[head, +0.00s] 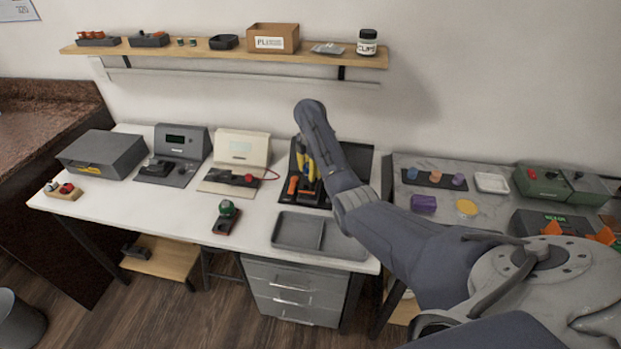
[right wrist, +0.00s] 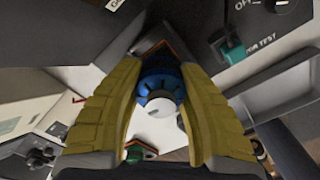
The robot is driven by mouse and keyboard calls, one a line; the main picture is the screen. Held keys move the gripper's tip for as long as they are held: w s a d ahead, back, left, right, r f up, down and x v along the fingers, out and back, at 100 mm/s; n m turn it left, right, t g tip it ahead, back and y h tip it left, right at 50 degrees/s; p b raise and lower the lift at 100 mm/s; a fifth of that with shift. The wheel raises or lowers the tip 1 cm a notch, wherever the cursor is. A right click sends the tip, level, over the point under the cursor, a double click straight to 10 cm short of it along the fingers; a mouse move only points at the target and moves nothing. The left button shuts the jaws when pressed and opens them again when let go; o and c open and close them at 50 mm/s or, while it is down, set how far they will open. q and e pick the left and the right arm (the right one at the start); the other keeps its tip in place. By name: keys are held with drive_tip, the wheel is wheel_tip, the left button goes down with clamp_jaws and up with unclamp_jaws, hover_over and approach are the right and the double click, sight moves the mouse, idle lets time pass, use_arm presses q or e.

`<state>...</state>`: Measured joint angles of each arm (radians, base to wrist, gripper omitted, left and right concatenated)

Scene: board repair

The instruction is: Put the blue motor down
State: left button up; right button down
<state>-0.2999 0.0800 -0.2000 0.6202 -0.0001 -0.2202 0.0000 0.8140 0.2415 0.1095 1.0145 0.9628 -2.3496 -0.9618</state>
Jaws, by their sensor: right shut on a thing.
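The blue motor (right wrist: 156,84), with a pale round end, sits between the yellow fingers of my right gripper (right wrist: 162,72) in the right wrist view. The gripper is shut on it. A dark piece with an orange-brown edge shows just behind the motor; I cannot tell whether they touch. In the head view my right arm reaches from the right over the bench, with its bend above the black tool tray (head: 284,192). I cannot make out the blue motor in the head view. My left gripper is not in view.
A green-topped part on a dark red base (head: 223,224) stands at the white bench's front. A grey two-part tray (head: 298,232) lies right of it. A cream device (head: 241,150) and a grey device (head: 181,143) stand behind. Bare bench (head: 130,205) shows at front left.

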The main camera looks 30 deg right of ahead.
drive_tip(key=shift+f, duration=1.65)
drive_tip(key=c, duration=0.9)
unclamp_jaws()
drive_tip(key=shift+c, duration=0.2)
drive_tip(key=shift+f, duration=0.15)
wheel_tip(320, 180, up, 17)
drive_tip(key=shift+f, duration=0.15)
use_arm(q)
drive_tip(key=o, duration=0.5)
use_arm(e)
drive_tip(key=shift+s+r, duration=0.1)
drive_tip(key=shift+r, duration=0.2)
